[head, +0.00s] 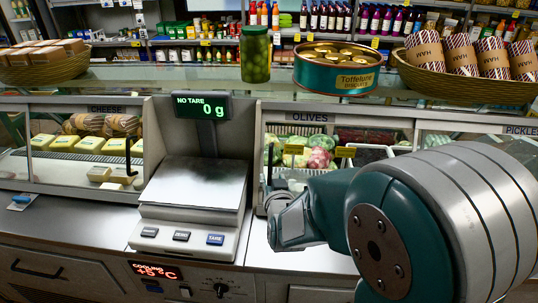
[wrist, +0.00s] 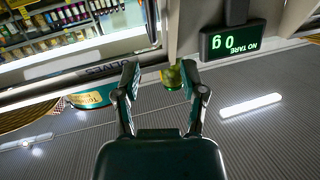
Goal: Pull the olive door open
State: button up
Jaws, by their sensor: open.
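The olive door (head: 318,141) is a glass front under the OLIVES sign, right of the scale; it looks closed. Tubs show behind its glass. A dark upright handle (head: 268,158) is at its left edge. In the wrist view, the picture is turned over; the OLIVES sign (wrist: 108,68) is left of my gripper (wrist: 160,73), and a dark bar, likely the handle (wrist: 151,22), lies beyond the fingertips. My gripper is open and empty, its fingers apart. In the head view my arm covers the door's lower right, and the fingers are hard to make out.
A scale (head: 193,184) with a display post stands left of the door. On the glass shelf above are a jar of olives (head: 255,56), a round green tin (head: 336,78) and a basket (head: 462,84). The cheese case (head: 85,165) is at left.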

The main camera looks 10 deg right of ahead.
aim_at(271, 158)
jog(key=w, duration=0.4)
jog(key=w+d+f+t+h, duration=0.1)
jog(key=w, duration=0.3)
jog(key=w+d+t, duration=0.1)
jog(key=w, duration=0.2)
jog(key=shift+w+f+m, duration=0.3)
jog(key=shift+w+f, duration=0.05)
jog(key=shift+w, duration=0.05)
grip_shut()
